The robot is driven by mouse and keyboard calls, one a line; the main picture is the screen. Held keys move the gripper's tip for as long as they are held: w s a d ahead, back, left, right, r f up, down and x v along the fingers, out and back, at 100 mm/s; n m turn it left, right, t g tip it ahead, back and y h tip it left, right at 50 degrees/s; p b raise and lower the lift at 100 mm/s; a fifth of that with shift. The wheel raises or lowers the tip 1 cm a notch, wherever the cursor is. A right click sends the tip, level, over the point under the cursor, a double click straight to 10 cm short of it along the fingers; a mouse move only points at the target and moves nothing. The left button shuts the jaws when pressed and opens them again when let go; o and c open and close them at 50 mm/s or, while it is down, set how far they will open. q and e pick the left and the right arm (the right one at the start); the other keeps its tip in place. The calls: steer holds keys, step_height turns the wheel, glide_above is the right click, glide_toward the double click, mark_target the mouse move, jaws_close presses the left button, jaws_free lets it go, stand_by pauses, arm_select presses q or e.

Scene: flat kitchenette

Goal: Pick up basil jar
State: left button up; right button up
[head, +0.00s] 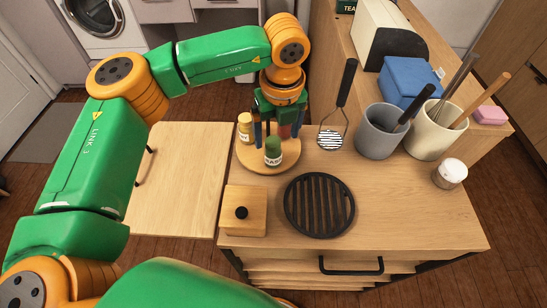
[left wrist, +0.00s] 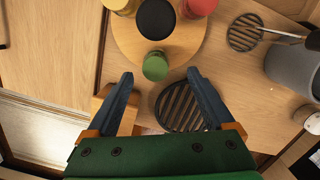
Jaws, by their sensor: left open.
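The basil jar (head: 273,151), green with a white label, stands upright at the near edge of a round wooden tray (head: 254,160). In the left wrist view, the basil jar (left wrist: 155,66) appears between and just beyond the fingertips of my left gripper (left wrist: 160,73). In the head view, my left gripper (head: 276,134) points down over the tray behind the jar. Its fingers are open with nothing between them. I cannot tell whether a finger touches the jar. My right gripper is not in view.
A yellow-lidded jar (head: 245,126), a black-topped item (left wrist: 156,18) and a red jar (left wrist: 198,7) share the tray. A black trivet (head: 320,205) and wooden box (head: 245,212) are nearby.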

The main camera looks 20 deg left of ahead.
mark_target(273, 141)
arm_select(q)
steer(key=f+p, duration=0.1)
steer(key=a+f+p, duration=0.1)
steer(key=f+p, duration=0.1)
steer(key=shift+w+f+p, duration=0.2)
steer(key=shift+f+p, duration=0.05)
steer(key=shift+p, duration=0.05)
steer(key=f, duration=0.2)
steer(key=shift+a+f, duration=0.2)
steer(key=shift+f, duration=0.35)
steer(key=shift+w+d, duration=0.1)
steer(key=shift+w, duration=0.05)
steer(key=shift+c, duration=0.9)
jaws_close()
steer(key=shift+r, duration=0.15)
